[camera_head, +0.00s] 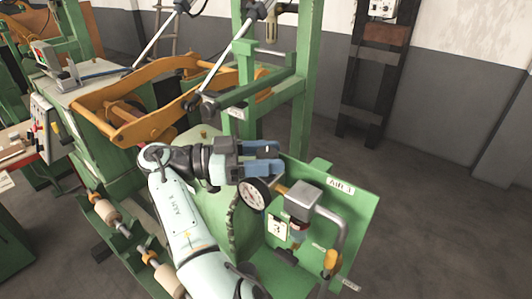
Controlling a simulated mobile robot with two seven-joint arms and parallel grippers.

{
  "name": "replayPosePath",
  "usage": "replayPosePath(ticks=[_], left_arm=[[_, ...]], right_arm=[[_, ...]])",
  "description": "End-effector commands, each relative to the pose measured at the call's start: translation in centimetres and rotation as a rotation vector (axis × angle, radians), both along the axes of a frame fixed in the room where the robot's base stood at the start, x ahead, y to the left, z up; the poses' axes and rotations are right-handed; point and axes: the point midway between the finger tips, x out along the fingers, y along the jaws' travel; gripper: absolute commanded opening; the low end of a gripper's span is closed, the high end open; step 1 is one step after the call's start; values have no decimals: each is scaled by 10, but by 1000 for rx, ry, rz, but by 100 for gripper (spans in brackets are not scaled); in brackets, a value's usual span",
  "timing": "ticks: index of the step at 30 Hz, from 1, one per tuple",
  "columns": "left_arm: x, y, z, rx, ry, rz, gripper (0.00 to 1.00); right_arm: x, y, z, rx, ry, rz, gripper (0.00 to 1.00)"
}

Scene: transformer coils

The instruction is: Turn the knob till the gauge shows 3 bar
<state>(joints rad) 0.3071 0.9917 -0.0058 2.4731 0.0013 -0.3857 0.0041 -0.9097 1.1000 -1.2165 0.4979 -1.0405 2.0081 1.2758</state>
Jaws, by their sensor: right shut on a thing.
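The round gauge (255,195) has a white dial and a black rim. It is tilted to the camera and its reading is too small to tell. It sits on the air unit with a grey block (318,196), in front of a green panel (358,218). My right gripper (266,160) has blue fingers and is just above the gauge, pointing right. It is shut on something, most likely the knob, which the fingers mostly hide. My left gripper is not in view.
A grey pipe (342,238) bends down at the unit's right, near a yellow fitting (331,262). A plate marked 3 (277,229) is below the gauge. Green posts (302,100) and an orange lever frame (150,125) stand behind my right arm. The floor at right is clear.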

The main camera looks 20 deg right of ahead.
Motion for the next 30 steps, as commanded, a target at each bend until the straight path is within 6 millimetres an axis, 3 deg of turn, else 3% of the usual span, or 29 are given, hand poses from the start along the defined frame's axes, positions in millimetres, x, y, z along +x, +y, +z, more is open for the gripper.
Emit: replayPosePath(ticks=[12, 13, 15, 30], left_arm=[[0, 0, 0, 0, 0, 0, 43], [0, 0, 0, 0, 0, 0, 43], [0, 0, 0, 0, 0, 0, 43], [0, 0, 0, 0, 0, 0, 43]], right_arm=[[0, -1, -3, 4, 6, -9, 21], [0, -1, -3, 4, 6, -10, 54], [0, -1, -3, 4, 6, -9, 70], [1, -3, -1, 1, 3, -6, 70]])
